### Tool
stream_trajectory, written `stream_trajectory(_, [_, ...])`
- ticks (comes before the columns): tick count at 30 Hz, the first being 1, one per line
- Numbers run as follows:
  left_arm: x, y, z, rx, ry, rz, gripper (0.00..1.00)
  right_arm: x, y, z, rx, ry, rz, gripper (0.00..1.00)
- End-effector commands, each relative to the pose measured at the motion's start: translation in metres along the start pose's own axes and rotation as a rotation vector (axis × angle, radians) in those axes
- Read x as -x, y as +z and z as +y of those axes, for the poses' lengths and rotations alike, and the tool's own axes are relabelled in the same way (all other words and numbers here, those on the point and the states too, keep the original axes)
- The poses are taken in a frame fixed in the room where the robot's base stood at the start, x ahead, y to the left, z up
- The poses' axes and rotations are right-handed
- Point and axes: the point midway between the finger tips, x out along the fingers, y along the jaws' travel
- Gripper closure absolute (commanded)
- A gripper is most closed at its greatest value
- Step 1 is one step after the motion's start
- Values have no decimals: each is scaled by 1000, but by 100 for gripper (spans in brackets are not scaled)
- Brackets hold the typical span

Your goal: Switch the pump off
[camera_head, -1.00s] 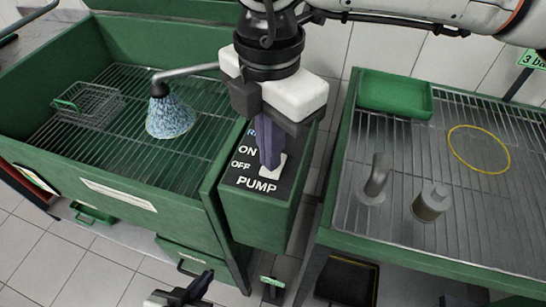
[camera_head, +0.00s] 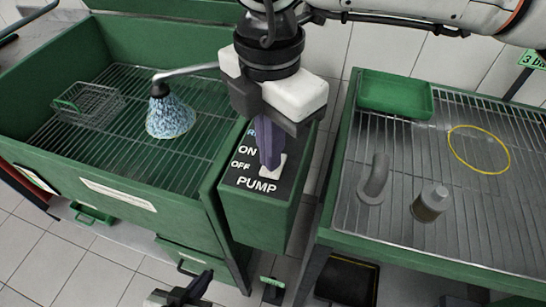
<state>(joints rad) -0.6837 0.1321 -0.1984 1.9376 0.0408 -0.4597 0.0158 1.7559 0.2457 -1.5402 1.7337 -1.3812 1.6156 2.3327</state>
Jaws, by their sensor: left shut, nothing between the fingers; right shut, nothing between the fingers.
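The pump switch box (camera_head: 262,212) is green with a dark top plate lettered ON, OFF and PUMP. A white rocker switch (camera_head: 277,170) sits on the plate beside the lettering. My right gripper (camera_head: 270,167) comes down from above, shut and empty, with its purple fingertips at the rocker. They seem to touch it, and they hide part of it, so I cannot tell its position. A blue-and-white spray cone (camera_head: 170,119) shows below the spout in the left basin. My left gripper (camera_head: 200,283) is shut and empty, low at the bottom edge, away from the box.
The green wash basin (camera_head: 120,190) holds a wire basket (camera_head: 88,103). At right, a rack table (camera_head: 440,250) carries a green tray (camera_head: 395,95), a bent grey pipe (camera_head: 375,182), a metal cylinder (camera_head: 430,204) and a yellow ring (camera_head: 479,149). A narrow gap separates box and table.

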Motion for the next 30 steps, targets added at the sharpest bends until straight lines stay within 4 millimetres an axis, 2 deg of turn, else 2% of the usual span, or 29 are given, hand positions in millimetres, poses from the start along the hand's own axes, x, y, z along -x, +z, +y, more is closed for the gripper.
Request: stream_trajectory(30, [-7, 9, 1, 1, 2, -3, 100, -10, 0, 0, 0, 0, 0, 100])
